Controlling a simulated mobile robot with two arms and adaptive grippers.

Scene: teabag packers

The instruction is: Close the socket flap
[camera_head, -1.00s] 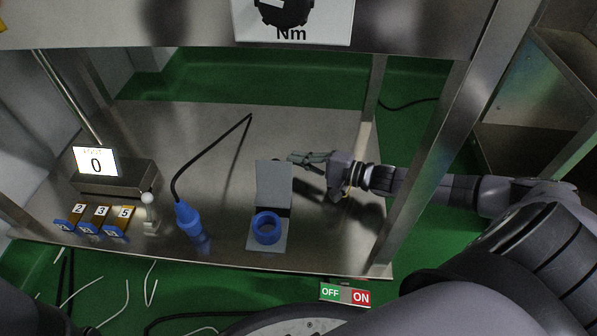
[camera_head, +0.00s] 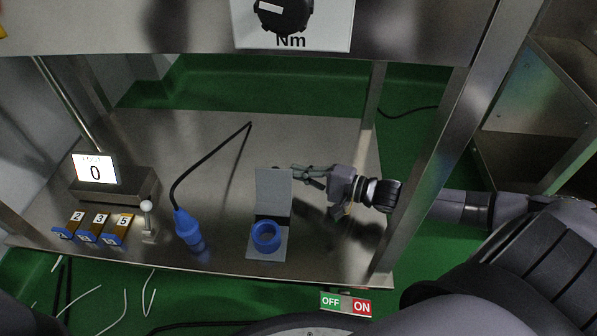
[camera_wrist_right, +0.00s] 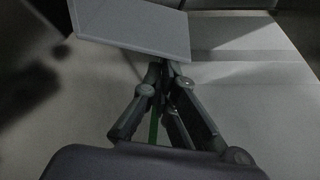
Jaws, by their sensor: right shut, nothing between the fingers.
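The grey socket flap (camera_head: 273,190) stands raised behind the blue ring-shaped socket (camera_head: 266,236), which sits on a grey base plate (camera_head: 267,255). The flap also shows as a tilted grey panel in the right wrist view (camera_wrist_right: 135,25). My right gripper (camera_head: 280,170) reaches in from the right, its fingers pointing left, near the flap's top edge and at its far side. In the right wrist view the fingertips (camera_wrist_right: 162,68) are together with nothing between them, close to the flap's lower edge; I cannot tell if they touch it. My left gripper is not in view.
A blue plug (camera_head: 187,228) on a black cable lies left of the socket. Further left are a display (camera_head: 96,170) reading 0, numbered blocks (camera_head: 97,228) and a white-knobbed lever (camera_head: 147,207). A steel post (camera_head: 440,150) stands at the right; an OFF/ON switch (camera_head: 346,303) is in front.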

